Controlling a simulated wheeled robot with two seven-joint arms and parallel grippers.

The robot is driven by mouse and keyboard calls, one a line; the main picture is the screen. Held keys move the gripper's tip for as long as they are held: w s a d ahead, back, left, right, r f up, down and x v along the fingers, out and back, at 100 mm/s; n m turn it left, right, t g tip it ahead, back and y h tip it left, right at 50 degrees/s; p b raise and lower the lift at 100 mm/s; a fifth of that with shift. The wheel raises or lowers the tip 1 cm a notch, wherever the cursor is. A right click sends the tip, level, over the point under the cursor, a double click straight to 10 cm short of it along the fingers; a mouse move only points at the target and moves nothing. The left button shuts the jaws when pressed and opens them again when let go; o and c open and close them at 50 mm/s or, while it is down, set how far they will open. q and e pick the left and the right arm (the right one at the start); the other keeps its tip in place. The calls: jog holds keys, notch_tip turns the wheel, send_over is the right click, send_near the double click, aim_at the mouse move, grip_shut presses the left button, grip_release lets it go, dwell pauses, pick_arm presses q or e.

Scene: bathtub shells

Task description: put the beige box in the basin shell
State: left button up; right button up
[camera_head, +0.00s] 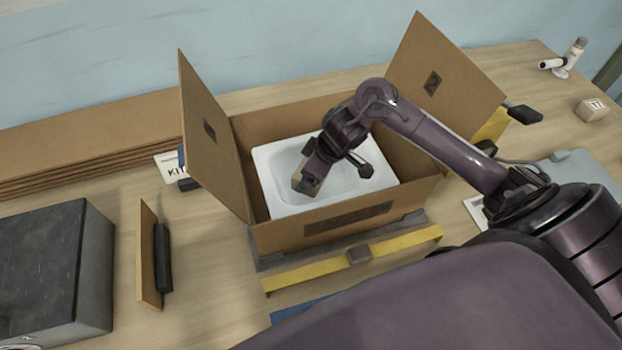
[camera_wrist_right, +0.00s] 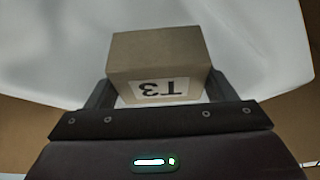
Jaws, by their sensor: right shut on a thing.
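The white basin shell (camera_head: 277,158) sits inside an open cardboard carton (camera_head: 400,205) in the head view. My right gripper (camera_head: 306,182) reaches down into the basin from the right and is shut on the beige box (camera_head: 299,184). In the right wrist view the beige box (camera_wrist_right: 160,52), with a "T3" label, sits between the fingers of the right gripper (camera_wrist_right: 160,92). The white basin (camera_wrist_right: 260,40) fills the background there. I cannot tell whether the box touches the basin floor. My left gripper is not in view.
The carton's side flaps (camera_head: 210,130) stand open at left and right. A yellow bar (camera_head: 352,258) lies in front of the carton. A dark grey block (camera_head: 55,270) stands at the left. A small "17" box (camera_head: 592,109) is at the far right.

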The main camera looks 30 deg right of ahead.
notch_tip(320, 180, down, 4)
jog(key=shift+r, duration=0.25)
jog(key=shift+f, duration=0.5)
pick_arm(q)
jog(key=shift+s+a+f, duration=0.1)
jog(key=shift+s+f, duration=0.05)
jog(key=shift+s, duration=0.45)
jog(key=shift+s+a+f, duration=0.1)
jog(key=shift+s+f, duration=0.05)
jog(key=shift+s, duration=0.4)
pick_arm(e)
jog(key=o, duration=1.1)
jog(key=shift+f, duration=0.1)
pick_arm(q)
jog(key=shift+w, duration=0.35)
pick_arm(e)
jog(key=shift+r, duration=0.25)
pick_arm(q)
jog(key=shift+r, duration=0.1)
pick_arm(e)
jog(key=v, duration=1.1)
jog(key=shift+s+r, duration=0.15)
jog(key=shift+r, duration=0.25)
